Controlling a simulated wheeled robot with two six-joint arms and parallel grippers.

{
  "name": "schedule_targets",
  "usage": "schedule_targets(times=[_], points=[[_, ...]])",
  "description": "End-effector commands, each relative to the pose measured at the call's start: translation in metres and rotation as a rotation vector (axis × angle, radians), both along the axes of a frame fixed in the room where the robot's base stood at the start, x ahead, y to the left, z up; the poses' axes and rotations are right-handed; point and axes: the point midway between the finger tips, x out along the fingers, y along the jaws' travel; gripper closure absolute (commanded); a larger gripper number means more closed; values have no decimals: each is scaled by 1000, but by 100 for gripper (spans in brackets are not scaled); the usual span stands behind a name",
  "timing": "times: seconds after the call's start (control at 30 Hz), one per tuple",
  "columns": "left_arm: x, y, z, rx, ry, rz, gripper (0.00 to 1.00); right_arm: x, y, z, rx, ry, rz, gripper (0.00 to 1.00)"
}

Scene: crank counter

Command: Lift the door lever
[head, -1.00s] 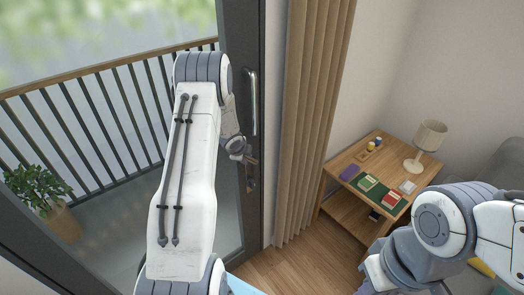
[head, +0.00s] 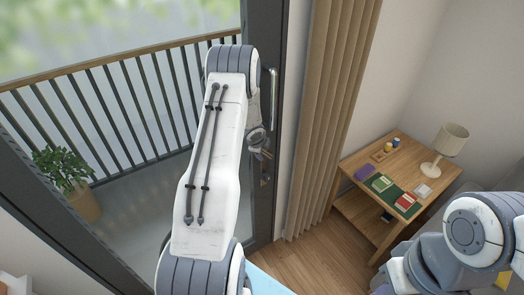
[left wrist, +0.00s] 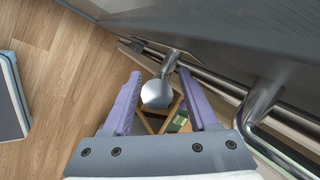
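The dark-framed glass door (head: 262,210) stands in front of me in the head view. The door lever (left wrist: 157,94) shows in the left wrist view as a metal stem with a rounded end. My left gripper (left wrist: 159,76) is open, with its two purple fingers on either side of that rounded end. I cannot tell whether either finger touches it. In the head view my left gripper (head: 262,150) is beside the door frame, below the long vertical pull handle (head: 273,92), and largely hides the lever. My right arm is at lower right; its gripper fingers are out of view.
A beige curtain (head: 328,120) hangs right of the door. A wooden side table (head: 351,187) with a lamp (head: 452,140) and small items stands further right. Through the glass are a balcony railing (head: 120,110) and a potted plant (head: 85,204). Wooden floor (head: 310,262) is open near the curtain.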

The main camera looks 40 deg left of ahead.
Motion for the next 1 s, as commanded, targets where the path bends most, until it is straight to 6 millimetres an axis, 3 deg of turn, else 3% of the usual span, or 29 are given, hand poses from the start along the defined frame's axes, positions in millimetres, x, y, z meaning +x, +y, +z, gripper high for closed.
schedule_targets(times=[0.27,0.7,1.0], points=[[-5,-1,11,0,-1,1,41,0,0,0,0,0,0,100],[-43,-15,81,0,-1,0,41,0,0,16,0,0,2,100],[-50,-17,91,0,0,0,41,0,0,18,0,0,3,100]])
